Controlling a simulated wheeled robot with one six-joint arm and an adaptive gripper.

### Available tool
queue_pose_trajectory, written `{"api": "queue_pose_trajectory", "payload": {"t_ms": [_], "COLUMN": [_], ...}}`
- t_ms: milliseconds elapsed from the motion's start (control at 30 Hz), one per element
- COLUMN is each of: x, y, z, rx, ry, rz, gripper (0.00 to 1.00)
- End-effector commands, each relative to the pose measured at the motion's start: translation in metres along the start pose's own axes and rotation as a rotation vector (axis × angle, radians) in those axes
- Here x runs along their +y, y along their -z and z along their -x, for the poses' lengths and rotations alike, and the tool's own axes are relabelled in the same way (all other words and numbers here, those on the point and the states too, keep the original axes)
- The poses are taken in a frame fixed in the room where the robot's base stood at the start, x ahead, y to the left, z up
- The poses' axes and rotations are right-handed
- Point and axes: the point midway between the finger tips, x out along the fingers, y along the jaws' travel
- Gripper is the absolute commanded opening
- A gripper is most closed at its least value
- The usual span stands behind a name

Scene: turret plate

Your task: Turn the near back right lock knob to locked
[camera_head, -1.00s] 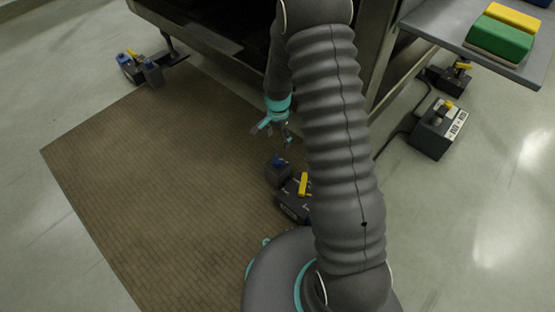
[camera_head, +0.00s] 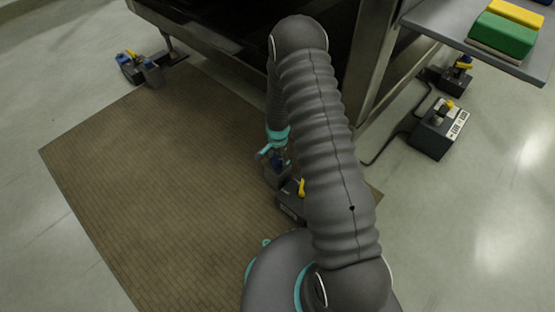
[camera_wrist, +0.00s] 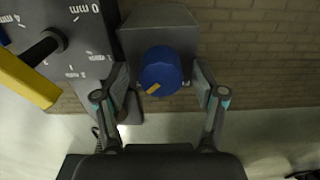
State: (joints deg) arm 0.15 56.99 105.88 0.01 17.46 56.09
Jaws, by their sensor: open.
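In the wrist view the round blue knob (camera_wrist: 160,66) sits on a dark grey block (camera_wrist: 158,32). A small orange-yellow mark on the knob points to the lower left. My gripper (camera_wrist: 163,80) is open, with one finger on each side of the knob; I cannot tell whether either finger touches it. In the head view my gripper (camera_head: 276,154) is down at the small grey block (camera_head: 275,179) on the floor mat, and hides most of the knob.
Left of the knob is a dark plate (camera_wrist: 85,40) with millimetre markings and a yellow lever (camera_wrist: 25,80). A similar unit with a blue knob (camera_head: 140,67) stands at the back left. A control box (camera_head: 437,130) and grey shelf (camera_head: 420,18) are at right.

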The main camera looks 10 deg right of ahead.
Motion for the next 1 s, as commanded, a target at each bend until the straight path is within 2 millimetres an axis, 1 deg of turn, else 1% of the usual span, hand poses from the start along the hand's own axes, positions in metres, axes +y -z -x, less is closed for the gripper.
{"api": "queue_pose_trajectory", "payload": {"t_ms": [300,367,400,467,500,533,567,833,1000], "x": [0.0001,0.0001,0.0001,0.0001,0.0002,0.0003,0.0003,0.0008,0.0008], "y": [-0.0001,-0.0001,-0.0001,-0.0001,-0.0001,-0.0001,-0.0001,-0.0001,0.0001], "z": [-0.0024,-0.0024,-0.0023,-0.0023,-0.0023,-0.0023,-0.0023,-0.0028,-0.0035], "rx": [0.000,0.000,0.000,0.000,0.000,0.000,-0.001,-0.001,-0.001], "ry": [0.000,0.000,0.000,0.000,-0.001,-0.001,-0.001,-0.002,-0.002], "rz": [0.000,0.000,0.000,0.000,0.000,0.000,0.000,0.021,0.088], "gripper": [0.70,0.55,0.45,0.30,0.20,0.13,0.10,0.10,0.10]}}
